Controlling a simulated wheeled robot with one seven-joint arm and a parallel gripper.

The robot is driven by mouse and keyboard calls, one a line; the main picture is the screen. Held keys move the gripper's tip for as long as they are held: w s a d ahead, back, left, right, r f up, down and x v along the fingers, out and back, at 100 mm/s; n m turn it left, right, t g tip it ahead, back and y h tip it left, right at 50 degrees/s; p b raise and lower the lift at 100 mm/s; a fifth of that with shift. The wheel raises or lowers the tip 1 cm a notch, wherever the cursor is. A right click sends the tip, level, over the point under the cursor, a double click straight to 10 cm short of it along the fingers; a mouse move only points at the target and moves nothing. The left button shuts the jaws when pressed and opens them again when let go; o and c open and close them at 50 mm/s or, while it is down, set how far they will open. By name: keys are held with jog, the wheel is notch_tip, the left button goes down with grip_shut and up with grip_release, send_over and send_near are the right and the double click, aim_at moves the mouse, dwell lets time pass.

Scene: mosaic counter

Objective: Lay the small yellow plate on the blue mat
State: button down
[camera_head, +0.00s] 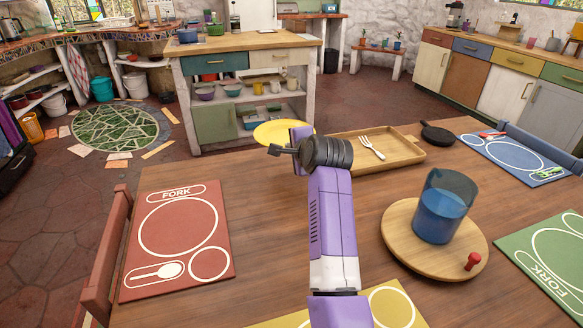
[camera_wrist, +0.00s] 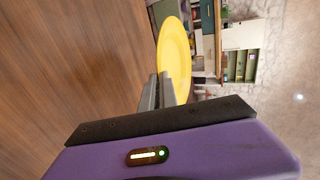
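My gripper (camera_wrist: 160,90) shows its two fingers close together on the near rim of the small yellow plate (camera_wrist: 176,52) in the wrist view. In the head view the plate (camera_head: 283,131) is held out past my wrist, above the table's far side, and my arm hides part of it. The fingertips are hidden in the head view. The blue mat (camera_head: 512,154) lies at the table's far right, well to the right of the plate. A red-handled utensil (camera_head: 492,133) and a green utensil (camera_head: 546,173) lie on it, and its plate outline is bare.
A wooden tray (camera_head: 400,155) with a white fork (camera_head: 372,147) and a small black pan (camera_head: 437,134) lie between my arm and the blue mat. A blue glass pitcher (camera_head: 442,212) stands on a round board (camera_head: 405,247). Red (camera_head: 150,215) and green (camera_head: 530,238) mats lie left and right.

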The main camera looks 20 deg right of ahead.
notch_tip(320, 180, up, 7)
jog(key=shift+p, duration=0.3)
